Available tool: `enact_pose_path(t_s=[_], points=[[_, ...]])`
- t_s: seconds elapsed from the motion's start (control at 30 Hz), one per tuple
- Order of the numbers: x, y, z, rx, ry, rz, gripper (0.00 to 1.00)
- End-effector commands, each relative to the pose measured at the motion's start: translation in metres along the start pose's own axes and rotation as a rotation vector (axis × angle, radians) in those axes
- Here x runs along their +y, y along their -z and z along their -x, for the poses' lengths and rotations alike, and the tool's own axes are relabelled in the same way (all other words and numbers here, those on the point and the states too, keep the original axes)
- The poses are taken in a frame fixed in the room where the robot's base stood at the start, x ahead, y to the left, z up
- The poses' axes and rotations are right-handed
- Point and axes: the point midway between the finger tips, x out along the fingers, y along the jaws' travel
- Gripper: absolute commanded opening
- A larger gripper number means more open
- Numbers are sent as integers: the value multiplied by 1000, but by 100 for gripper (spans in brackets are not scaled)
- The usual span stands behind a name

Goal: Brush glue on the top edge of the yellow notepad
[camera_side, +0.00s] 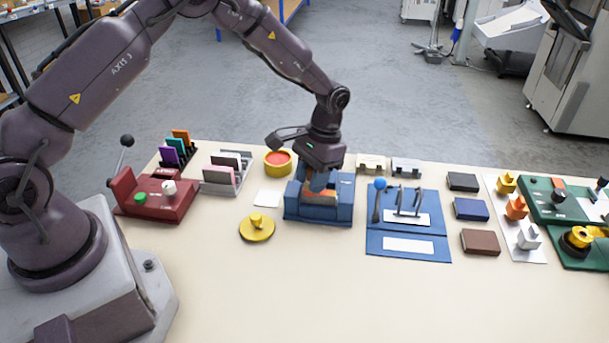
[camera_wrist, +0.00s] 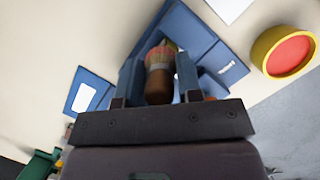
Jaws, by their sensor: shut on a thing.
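My gripper (camera_side: 319,184) points down over the blue fixture (camera_side: 340,212), near the middle of the table. In the wrist view my gripper (camera_wrist: 158,72) is shut on a brush (camera_wrist: 159,86) with a brown handle. The brush's wide, light, reddish-banded end points away from the wrist, over the blue fixture (camera_wrist: 205,37). A thin yellow sliver shows beside the brush end; I cannot tell if it is the yellow notepad. No whole yellow notepad is clear in either view. Whether the brush touches anything is hidden. A yellow pot (camera_side: 278,162) with red contents stands behind left, also in the wrist view (camera_wrist: 285,52).
A yellow lid (camera_side: 257,229) and a white sheet (camera_side: 268,198) lie left of the fixture. A blue board (camera_side: 408,244) with tools lies right. A red press (camera_side: 155,196) and card racks (camera_side: 226,172) stand left. The table's front is clear.

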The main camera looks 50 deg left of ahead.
Motion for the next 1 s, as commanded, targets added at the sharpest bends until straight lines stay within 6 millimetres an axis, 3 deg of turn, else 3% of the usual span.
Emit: enact_pose_path(t_s=[0.63,0.77,1.0], points=[[45,39,10,1,0,-2,9],[44,33,32,5,0,0,9],[43,27,50,3,0,-1,9]])
